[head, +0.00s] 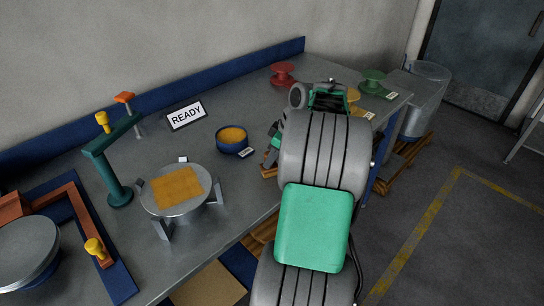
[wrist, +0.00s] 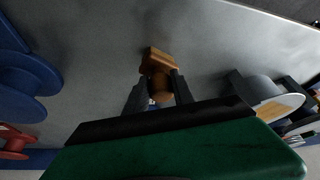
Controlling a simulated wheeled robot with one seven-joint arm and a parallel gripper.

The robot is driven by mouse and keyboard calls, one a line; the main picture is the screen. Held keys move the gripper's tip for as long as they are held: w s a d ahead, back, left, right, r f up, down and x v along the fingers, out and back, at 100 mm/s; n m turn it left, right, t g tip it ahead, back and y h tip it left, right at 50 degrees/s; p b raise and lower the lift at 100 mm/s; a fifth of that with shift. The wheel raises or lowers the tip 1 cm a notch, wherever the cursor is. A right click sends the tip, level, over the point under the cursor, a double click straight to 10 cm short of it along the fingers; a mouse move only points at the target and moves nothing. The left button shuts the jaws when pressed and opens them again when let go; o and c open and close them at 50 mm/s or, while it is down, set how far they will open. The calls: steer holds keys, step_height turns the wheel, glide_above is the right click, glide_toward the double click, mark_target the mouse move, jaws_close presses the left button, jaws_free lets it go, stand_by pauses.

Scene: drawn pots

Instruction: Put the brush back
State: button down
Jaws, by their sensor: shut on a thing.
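My gripper (wrist: 158,84) is shut on the brush (wrist: 158,60), a brown wooden piece with a blocky end, between its two dark fingers in the wrist view. The blocky end sticks out beyond the fingertips, over a grey surface. I cannot tell whether it touches that surface. In the head view my arm hides most of the gripper. A small brown part (head: 268,171) shows at the arm's left side above the bench; it may be the brush's end. The bristles cannot be made out.
A blue bowl (head: 232,146) with yellow-orange contents stands left of the arm. A round metal stand (head: 166,208) carries a yellow square. Red (head: 283,74) and green (head: 373,82) spool-shaped pieces stand at the back, a yellow one (head: 353,95) beside my arm. A READY sign (head: 186,115) stands behind.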

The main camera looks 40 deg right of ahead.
steer(key=shift+f, duration=0.15)
steer(key=c, duration=1.1)
jaws_free()
